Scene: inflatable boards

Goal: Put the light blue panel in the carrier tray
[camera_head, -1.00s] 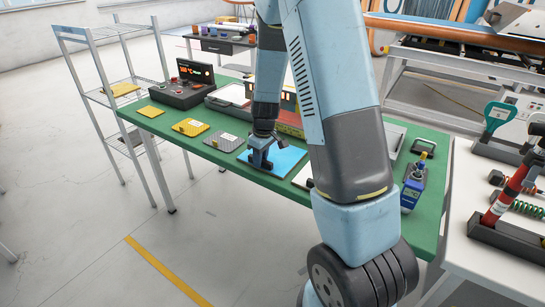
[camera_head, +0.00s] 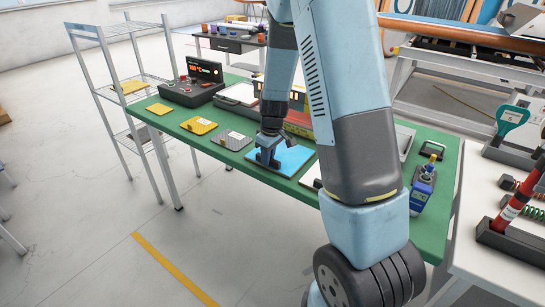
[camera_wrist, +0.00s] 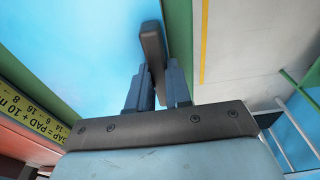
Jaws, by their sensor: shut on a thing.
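The light blue panel (camera_head: 290,159) lies flat on the green table, near its front edge. It fills the upper left of the wrist view (camera_wrist: 75,45). My gripper (camera_head: 266,156) is at the panel's left end. In the wrist view, my gripper's fingers (camera_wrist: 160,88) are closed around a dark upright tab (camera_wrist: 152,45) at the panel's edge. I cannot tell whether the panel is lifted at all.
Yellow panels (camera_head: 199,126) and a grey panel (camera_head: 232,140) lie left of the blue one. A control box (camera_head: 192,91), a dark case (camera_head: 237,96) and a red-yellow block stand behind. A blue device (camera_head: 422,190) stands at the right. A wire shelf (camera_head: 128,87) flanks the table's left end.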

